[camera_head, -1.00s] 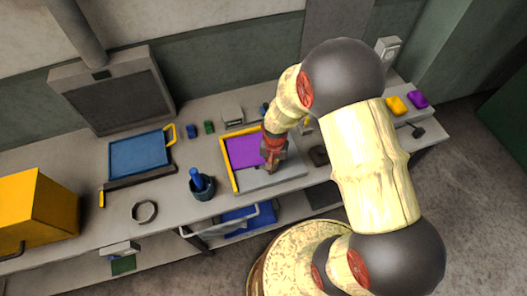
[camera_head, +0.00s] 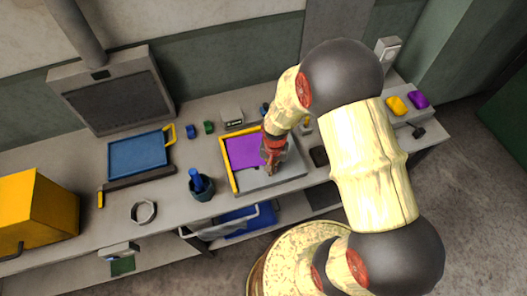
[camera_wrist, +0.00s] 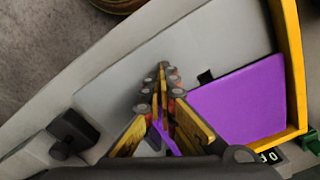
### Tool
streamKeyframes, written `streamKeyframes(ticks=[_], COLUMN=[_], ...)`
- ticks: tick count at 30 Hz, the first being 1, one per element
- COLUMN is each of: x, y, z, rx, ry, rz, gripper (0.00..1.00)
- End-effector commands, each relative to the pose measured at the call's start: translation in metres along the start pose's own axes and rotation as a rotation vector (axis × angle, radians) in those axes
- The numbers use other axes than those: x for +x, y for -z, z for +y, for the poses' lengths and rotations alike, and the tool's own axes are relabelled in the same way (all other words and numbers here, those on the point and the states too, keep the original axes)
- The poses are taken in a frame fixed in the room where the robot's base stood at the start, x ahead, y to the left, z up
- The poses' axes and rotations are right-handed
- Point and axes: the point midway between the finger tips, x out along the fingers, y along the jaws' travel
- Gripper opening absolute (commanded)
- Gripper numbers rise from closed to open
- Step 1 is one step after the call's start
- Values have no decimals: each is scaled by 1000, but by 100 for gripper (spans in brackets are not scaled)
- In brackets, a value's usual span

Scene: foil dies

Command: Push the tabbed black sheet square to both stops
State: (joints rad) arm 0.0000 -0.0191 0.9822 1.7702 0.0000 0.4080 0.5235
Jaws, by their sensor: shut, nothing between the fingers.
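The sheet on the grey bed (camera_head: 285,179) is purple (camera_head: 243,151), not black. In the wrist view the purple sheet (camera_wrist: 240,102) has a small black tab (camera_wrist: 206,76) on one edge. A yellow L-shaped stop (camera_head: 229,165) runs along the bed's left and back edges; both stop bars also show in the wrist view (camera_wrist: 291,60). The sheet lies in their corner, close to both; I cannot tell if it touches. My gripper (camera_head: 268,168) is shut and empty over the bed, right of the sheet. In the wrist view its fingertips (camera_wrist: 163,72) are apart from the tab.
A dark cup with a blue handle (camera_head: 201,187) stands left of the bed. A blue tray (camera_head: 140,155) and a yellow box (camera_head: 35,210) are farther left. A small display box (camera_head: 232,118) stands behind. A dark block (camera_head: 319,156) lies right of the bed.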

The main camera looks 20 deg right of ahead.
Motion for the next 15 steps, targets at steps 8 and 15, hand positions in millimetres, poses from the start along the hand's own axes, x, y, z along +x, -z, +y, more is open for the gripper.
streamKeyframes(ticks=[8,15], x=[1,1], y=[6,13], z=[-4,-8], rx=[0,0], ry=[-1,0], rz=[-1,0], gripper=[0,0])
